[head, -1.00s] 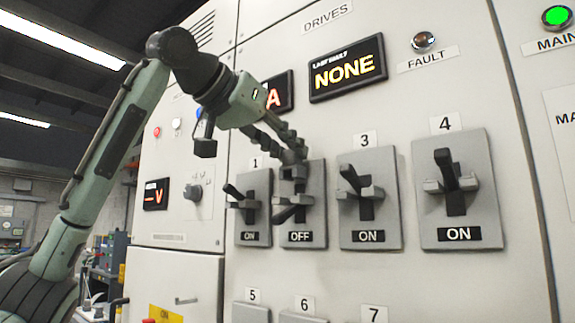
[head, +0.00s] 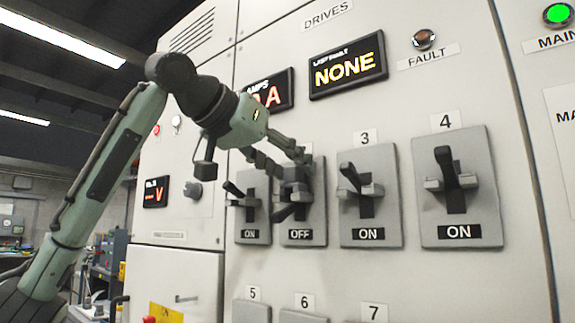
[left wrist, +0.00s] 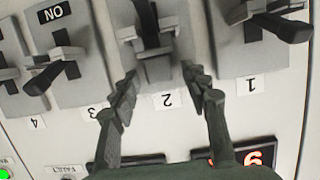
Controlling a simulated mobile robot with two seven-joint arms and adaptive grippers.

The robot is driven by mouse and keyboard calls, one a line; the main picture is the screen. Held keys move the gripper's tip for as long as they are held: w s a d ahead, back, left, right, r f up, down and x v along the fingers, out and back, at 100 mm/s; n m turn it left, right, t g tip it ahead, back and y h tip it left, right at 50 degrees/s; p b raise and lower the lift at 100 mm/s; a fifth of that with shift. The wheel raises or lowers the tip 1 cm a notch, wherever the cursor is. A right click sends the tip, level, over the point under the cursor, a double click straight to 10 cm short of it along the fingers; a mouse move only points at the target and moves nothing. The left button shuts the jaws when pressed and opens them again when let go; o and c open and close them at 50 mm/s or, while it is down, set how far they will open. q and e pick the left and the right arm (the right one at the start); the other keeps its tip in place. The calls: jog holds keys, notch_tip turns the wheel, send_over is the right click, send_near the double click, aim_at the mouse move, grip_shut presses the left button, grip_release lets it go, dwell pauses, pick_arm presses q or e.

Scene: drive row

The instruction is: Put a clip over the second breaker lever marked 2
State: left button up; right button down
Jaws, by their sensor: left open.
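Breaker 2 (head: 303,235) is a grey plate with a black lever and an OFF label in the head view. Its lever (left wrist: 148,22) points down there, with grey pieces at both sides. My left gripper (head: 283,163) is open in front of the upper part of breaker 2. In the left wrist view its fingers (left wrist: 160,88) stand apart, on either side of the tag 2 (left wrist: 167,101), with nothing between them. I cannot make out a separate clip; the fingers partly hide the lever's upper area in the head view. My right gripper is not in view.
Breaker 1 (head: 250,235) stands close at the left; breaker 3 (head: 388,225) and breaker 4 (head: 480,205) stand to the right, levers up, labelled ON. Displays (head: 347,68) sit above. More breakers (head: 252,312) are below. The space before the panel's right side is clear.

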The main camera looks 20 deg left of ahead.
pick_arm(q)
jog(key=shift+s+a+r, duration=0.1)
jog(key=shift+s+r, duration=0.05)
jog(key=shift+s, duration=0.1)
jog(key=b+v, duration=0.1)
jog(key=v, duration=1)
jog(key=shift+s, duration=0.2)
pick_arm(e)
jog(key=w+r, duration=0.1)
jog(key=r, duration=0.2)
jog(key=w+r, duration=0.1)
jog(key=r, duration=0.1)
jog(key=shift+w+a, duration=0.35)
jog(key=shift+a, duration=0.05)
pick_arm(q)
jog(key=shift+r, duration=0.1)
